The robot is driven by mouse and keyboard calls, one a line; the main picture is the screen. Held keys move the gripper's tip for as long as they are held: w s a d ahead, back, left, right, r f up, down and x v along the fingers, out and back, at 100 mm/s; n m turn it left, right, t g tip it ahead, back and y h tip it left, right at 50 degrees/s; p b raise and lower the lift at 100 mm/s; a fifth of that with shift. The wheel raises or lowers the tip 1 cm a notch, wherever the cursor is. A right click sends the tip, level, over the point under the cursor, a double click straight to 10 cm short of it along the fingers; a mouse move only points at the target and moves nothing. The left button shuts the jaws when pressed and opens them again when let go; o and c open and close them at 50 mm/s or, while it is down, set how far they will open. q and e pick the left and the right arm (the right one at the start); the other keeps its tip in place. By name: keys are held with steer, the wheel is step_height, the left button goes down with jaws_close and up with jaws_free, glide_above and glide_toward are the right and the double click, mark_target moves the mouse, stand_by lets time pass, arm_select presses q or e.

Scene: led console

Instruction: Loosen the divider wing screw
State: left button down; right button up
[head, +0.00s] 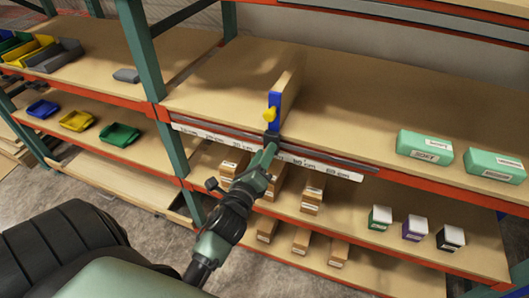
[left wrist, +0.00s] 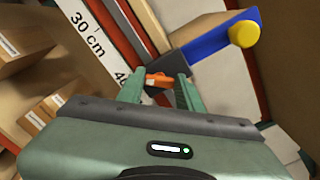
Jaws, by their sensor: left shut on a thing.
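The divider is an upright wooden panel (head: 291,81) on the upper shelf, with a blue bracket (head: 274,99) and a yellow knob (head: 269,116) at its front end. The left wrist view shows the blue bracket (left wrist: 222,40) and the round yellow knob (left wrist: 243,34) above my fingers. A dark clamp block (left wrist: 190,60) sits below the bracket at the shelf edge. My left gripper (head: 268,147) is at the shelf's front edge, just under the knob. Its fingers (left wrist: 160,88) are shut on a small orange wing screw (left wrist: 158,79), partly hidden between them. My right gripper is not in view.
A white scale strip (head: 318,168) with cm marks runs along the shelf edge. Green boxes (head: 425,146) stand at the right of the upper shelf. Small cartons (head: 312,199) fill part of the shelf below. A green rack post (head: 142,48) stands left. The upper shelf beside the divider is clear.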

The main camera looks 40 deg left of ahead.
arm_select(q)
steer(key=shift+w+d+n+p, duration=0.1)
steer(key=shift+n+p, duration=1.7)
steer(key=shift+n, duration=4.7)
steer(key=shift+w+d+n+p, duration=0.1)
steer(key=shift+n+p, duration=1.7)
steer(key=shift+n, duration=4.7)
